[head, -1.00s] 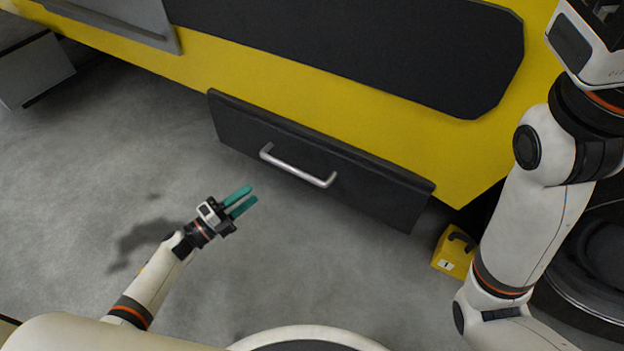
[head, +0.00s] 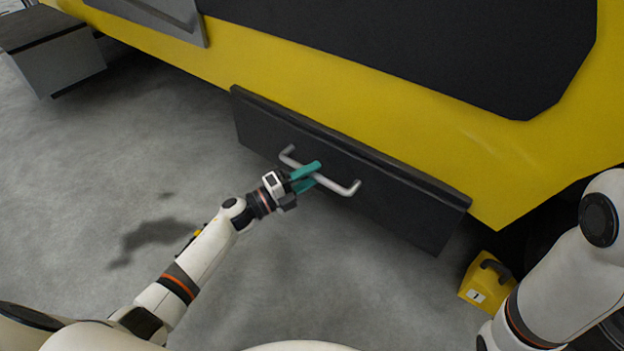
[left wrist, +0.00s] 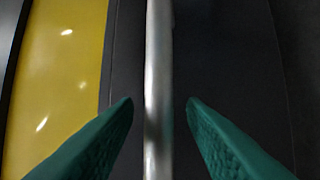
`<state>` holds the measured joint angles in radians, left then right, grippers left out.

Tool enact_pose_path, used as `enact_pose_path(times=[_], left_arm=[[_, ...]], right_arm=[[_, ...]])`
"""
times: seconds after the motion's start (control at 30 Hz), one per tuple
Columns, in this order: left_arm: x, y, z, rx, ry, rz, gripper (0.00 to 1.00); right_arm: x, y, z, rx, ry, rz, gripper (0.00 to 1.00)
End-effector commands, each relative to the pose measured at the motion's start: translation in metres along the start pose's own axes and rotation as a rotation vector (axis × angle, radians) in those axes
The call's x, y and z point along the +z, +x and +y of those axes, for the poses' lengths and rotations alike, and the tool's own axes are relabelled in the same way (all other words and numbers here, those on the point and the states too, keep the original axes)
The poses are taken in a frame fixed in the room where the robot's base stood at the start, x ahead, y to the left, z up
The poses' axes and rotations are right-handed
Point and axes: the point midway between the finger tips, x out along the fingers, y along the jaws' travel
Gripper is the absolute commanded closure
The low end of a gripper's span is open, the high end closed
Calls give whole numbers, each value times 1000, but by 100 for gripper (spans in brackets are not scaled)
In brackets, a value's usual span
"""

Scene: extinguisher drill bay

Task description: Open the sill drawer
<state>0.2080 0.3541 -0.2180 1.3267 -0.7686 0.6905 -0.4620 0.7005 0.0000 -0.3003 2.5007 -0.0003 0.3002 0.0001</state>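The sill drawer (head: 400,205) has a dark front set low under the yellow body, and it looks closed. Its silver bar handle (head: 338,187) runs along the front. My left gripper (head: 312,176) is at the handle, near the middle of the bar. In the left wrist view the handle (left wrist: 158,70) passes between the two green fingers of the gripper (left wrist: 160,112), with a gap on each side. The gripper is open. My right arm shows at the right edge of the head view, but its gripper is out of view.
A yellow wheel chock-like block (head: 487,282) with a dark handle stands on the floor right of the drawer. A grey box (head: 55,55) is at the far left. The grey floor (head: 180,150) in front of the drawer is clear.

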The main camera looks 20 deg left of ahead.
Motion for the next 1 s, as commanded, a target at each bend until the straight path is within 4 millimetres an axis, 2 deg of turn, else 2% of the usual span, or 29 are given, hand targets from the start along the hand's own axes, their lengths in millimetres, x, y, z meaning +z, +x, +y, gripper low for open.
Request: enact_pose_path(times=[0.37,0.6,0.87,1.0], left_arm=[[0,6,0,0,1,-1,62],[0,6,0,0,0,0,100],[1,5,0,-1,0,0,100],[3,-2,3,-2,-2,0,100]], right_arm=[[1,-2,1,1,0,0,64],[1,-2,1,0,0,0,64],[0,-2,0,0,0,0,64],[-1,3,0,0,0,1,64]])
